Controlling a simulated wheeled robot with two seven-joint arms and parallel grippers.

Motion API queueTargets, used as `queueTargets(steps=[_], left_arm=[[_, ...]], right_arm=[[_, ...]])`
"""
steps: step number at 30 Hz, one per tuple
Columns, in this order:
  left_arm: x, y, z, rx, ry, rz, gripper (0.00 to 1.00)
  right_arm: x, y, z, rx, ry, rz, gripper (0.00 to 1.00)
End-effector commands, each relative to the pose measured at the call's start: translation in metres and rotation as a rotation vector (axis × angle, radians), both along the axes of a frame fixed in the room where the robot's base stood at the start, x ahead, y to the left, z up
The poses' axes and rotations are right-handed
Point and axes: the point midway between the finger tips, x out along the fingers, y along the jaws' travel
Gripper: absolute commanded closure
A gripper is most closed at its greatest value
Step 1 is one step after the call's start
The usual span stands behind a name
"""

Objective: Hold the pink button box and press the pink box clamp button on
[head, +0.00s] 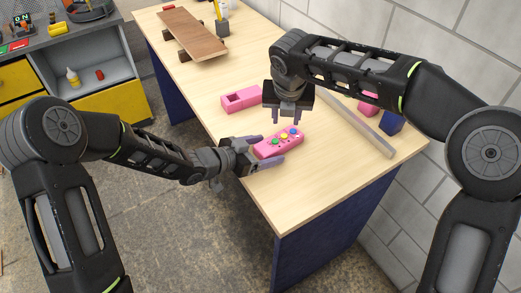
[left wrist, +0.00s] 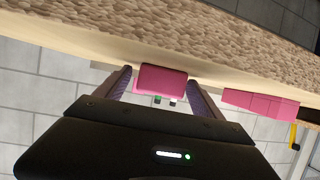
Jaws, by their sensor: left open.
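The pink button box (head: 292,134) lies on the wooden table near its front edge, with several coloured buttons on top. My left gripper (head: 274,152) is open, with its fingers on either side of the box's near end. In the left wrist view the box (left wrist: 162,77) sits between the two spread fingers (left wrist: 160,88), with a gap visible on the right side. My right gripper (head: 286,119) points down above and behind the button box, its two fingers apart with nothing seen between them.
Another pink box (head: 238,100) with an opening lies behind, left of my right gripper; a pink block (head: 368,109), blue block (head: 391,122) and long metal bar (head: 362,127) lie right. A skateboard (head: 192,35) stands at the back. The table's front right is clear.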

Motion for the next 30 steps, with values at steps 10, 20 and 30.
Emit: queueTargets(steps=[10,20,30], left_arm=[[-0.0002,0.0002,0.0002,0.001,-0.001,0.000,0.38],[-0.0002,0.0002,0.0002,0.001,-0.001,0.000,0.65],[-0.0002,0.0002,0.0002,0.001,-0.001,0.000,0.93]], right_arm=[[0.0000,0.0000,0.0000,0.000,0.000,0.000,0.64],[0.0000,0.0000,0.0000,0.000,0.000,0.000,0.64],[0.0000,0.0000,0.0000,0.000,0.000,0.000,0.64]])
